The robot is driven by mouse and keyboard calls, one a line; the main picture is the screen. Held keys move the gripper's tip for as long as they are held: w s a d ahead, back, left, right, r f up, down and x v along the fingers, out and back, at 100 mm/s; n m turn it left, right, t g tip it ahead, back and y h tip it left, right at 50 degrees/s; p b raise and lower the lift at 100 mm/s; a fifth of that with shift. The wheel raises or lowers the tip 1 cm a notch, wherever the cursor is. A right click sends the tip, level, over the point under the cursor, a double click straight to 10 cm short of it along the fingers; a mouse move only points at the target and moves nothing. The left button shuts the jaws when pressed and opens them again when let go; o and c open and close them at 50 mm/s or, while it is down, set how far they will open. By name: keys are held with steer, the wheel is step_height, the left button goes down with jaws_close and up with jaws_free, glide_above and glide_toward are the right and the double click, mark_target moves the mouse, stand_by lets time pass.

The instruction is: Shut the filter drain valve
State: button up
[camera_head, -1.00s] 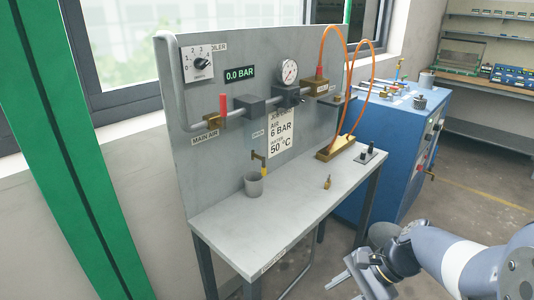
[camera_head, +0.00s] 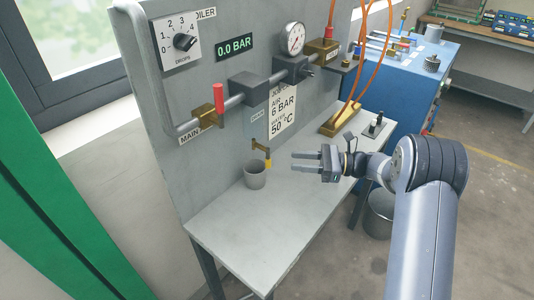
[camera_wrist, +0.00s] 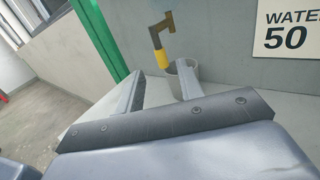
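The filter drain valve (camera_head: 257,146) is a small brass fitting on the grey panel with a yellow-sleeved part (camera_head: 268,163) hanging down from it. A grey cup (camera_head: 255,177) stands on the bench just below. In the wrist view the brass valve (camera_wrist: 158,28) and its yellow part (camera_wrist: 162,62) show beyond and between my fingers, with the cup (camera_wrist: 188,68) behind the right finger. My gripper (camera_head: 293,161) is open and empty, a little right of the valve and pointing left at it. A gap shows between them in the head view.
Above on the panel run a pipe with a red-handled main air valve (camera_head: 219,100), a filter block (camera_head: 248,88) and a gauge (camera_head: 295,39). Orange hoses (camera_head: 362,60) loop down to a brass block (camera_head: 345,120). The front of the bench top (camera_head: 240,230) is clear.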

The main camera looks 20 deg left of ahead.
mark_target(268, 161)
steer(key=a, duration=0.3)
steer(key=s+a, duration=0.1)
steer(key=a, duration=0.2)
steer(key=s+a+p, duration=0.1)
steer(key=a, duration=0.2)
steer(key=shift+a, duration=0.15)
jaws_close()
